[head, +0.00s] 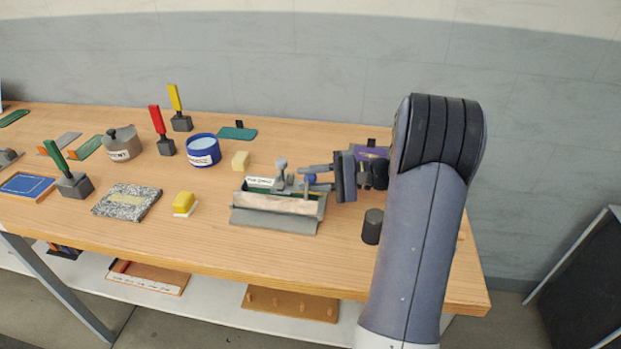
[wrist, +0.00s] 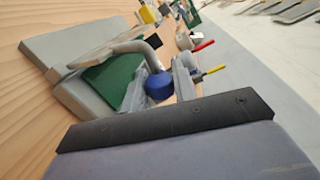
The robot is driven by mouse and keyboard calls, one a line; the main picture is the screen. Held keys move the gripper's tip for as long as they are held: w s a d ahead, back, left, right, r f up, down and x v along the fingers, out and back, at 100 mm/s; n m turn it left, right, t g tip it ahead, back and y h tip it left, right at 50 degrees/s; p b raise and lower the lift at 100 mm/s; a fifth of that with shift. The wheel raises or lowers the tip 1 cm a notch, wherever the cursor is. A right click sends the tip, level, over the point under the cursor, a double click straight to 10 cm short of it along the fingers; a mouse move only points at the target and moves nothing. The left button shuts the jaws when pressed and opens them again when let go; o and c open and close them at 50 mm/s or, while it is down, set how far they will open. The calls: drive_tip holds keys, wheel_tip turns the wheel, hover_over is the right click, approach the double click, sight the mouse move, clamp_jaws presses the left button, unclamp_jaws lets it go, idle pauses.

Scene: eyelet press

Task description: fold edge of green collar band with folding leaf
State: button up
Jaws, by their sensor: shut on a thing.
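The folding device (head: 273,221) sits on the bench as a grey base with a pale beige strip (head: 278,204) along its front part. A green band (head: 258,187) shows behind the strip, largely covered; green also shows in the wrist view (wrist: 112,78). A bent grey handle (wrist: 130,46) with a blue knob (wrist: 160,86) rises at the device's right side. My gripper (head: 309,178) reaches in from the right, shut on the blue knob, which lies between its two grey fingers. I cannot tell which plate is the folding leaf.
A dark cylinder (head: 372,226) stands right of the device, close to my arm. Handled stamps stand farther left. The bench front before the device is clear.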

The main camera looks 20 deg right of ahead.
clamp_jaws()
